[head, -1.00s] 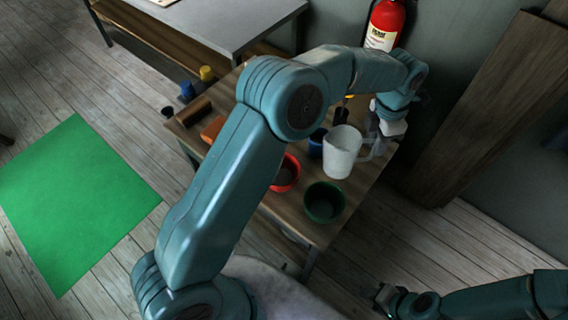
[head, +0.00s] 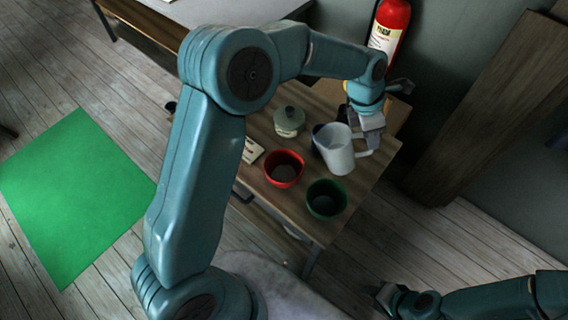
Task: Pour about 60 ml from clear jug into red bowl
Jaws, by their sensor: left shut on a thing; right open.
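The clear jug (head: 336,155), pale and translucent, is above the small wooden table (head: 358,190) and looks slightly tilted to the left. My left gripper (head: 370,139) is shut on its handle, at the jug's right side. The red bowl (head: 284,168) stands on the table just left of the jug, apart from it in the picture. I cannot make out the liquid level in the jug or any liquid in the bowl. My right gripper (head: 384,297) is open and empty, low at the lower right, away from the table.
A green bowl (head: 327,199) stands in front of the jug. A dark blue cup (head: 317,138) is partly hidden behind it. A fire extinguisher (head: 388,27) stands behind; a green mat (head: 80,195) covers floor.

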